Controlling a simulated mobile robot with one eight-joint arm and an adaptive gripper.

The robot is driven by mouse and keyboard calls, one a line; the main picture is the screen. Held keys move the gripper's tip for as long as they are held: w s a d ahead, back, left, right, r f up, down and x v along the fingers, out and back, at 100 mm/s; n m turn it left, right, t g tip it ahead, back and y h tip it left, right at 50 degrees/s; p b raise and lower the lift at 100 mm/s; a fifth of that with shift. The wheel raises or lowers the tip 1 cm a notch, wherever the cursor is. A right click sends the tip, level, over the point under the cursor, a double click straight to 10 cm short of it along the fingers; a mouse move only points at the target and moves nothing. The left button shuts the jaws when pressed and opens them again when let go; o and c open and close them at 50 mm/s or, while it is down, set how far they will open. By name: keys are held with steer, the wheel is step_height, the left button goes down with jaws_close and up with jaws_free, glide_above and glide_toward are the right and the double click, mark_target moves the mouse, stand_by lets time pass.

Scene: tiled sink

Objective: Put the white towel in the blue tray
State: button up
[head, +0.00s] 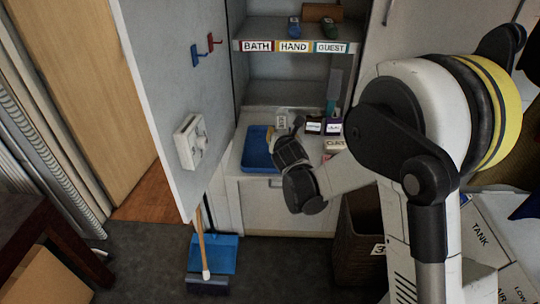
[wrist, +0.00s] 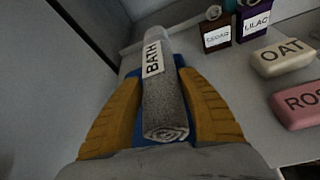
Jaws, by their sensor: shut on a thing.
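A rolled, pale grey-white towel (wrist: 165,108) with a "BATH" label lies lengthwise between the two yellow fingers of my gripper (wrist: 160,78) in the wrist view. The fingers are shut on it. The blue tray (head: 256,150) sits on the counter in the head view, with my gripper (head: 284,131) at its right side. Blue of the tray (wrist: 179,61) also shows below and behind the towel in the wrist view. The gap between towel and tray cannot be judged. In the head view my gripper partly hides the towel.
A "CEDAR" bottle (wrist: 216,38), a purple "LILAC" box (wrist: 254,20), an "OAT" soap (wrist: 284,58) and a pink soap (wrist: 298,105) stand right of the tray. A shelf labelled BATH, HAND, GUEST (head: 293,47) is above. An open door (head: 180,100) stands at left.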

mark_target(270, 157)
steer(key=a+f, duration=0.1)
steer(key=a+f+b, duration=0.1)
steer(key=a, duration=0.1)
steer(key=shift+s+a+f, duration=0.15)
steer(key=shift+a, duration=0.15)
step_height(270, 157, down, 4)
steer(key=shift+f+b, duration=0.1)
steer(key=shift+b, duration=1.15)
steer(key=o, duration=1.1)
steer(key=shift+o, duration=0.2)
